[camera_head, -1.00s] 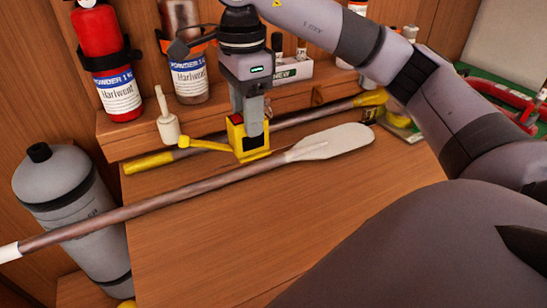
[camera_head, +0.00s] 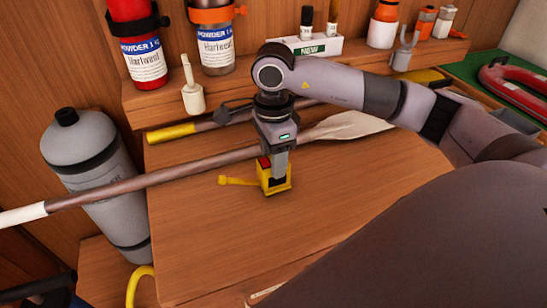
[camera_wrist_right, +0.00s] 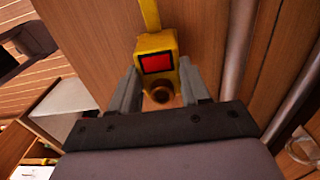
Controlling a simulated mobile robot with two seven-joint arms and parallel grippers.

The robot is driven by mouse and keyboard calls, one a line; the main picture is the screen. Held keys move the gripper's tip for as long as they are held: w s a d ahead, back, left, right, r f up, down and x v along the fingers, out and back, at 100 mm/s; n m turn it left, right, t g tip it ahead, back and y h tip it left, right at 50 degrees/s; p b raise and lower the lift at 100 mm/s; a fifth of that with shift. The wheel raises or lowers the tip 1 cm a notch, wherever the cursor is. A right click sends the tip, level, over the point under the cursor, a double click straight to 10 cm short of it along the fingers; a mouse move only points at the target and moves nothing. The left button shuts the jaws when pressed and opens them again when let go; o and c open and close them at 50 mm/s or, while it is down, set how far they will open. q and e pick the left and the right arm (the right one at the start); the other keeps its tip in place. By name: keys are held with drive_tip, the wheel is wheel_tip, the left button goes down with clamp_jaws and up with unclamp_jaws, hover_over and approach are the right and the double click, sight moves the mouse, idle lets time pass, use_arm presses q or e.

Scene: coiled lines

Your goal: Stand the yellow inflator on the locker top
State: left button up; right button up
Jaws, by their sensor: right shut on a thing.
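The yellow inflator (camera_head: 272,188) has a red face panel and a yellow arm reaching out to the left. My right gripper (camera_head: 278,166) is shut on it from above and holds it roughly upright. In the right wrist view the inflator (camera_wrist_right: 156,45) sits between the two fingers of the gripper (camera_wrist_right: 159,68). The locker top (camera_head: 330,215) is the wooden surface below it. The inflator is over its middle, on the near side of the paddle. I cannot tell whether its base touches the wood. My left gripper is not in view.
A paddle (camera_head: 165,176) lies across the locker top behind the inflator; a yellow-ended pole (camera_head: 172,132) lies farther back. A back shelf (camera_head: 160,100) carries bottles and a box marked NEW (camera_head: 312,46). A grey cylinder (camera_head: 90,180) stands left. The front locker top is clear.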

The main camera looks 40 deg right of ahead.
drive_tip(key=shift+f, duration=0.35)
drive_tip(key=shift+f, duration=0.1)
drive_tip(key=shift+f, duration=0.15)
drive_tip(key=o, duration=1.2)
wheel_tip(320, 180, up, 12)
drive_tip(key=shift+r, duration=0.25)
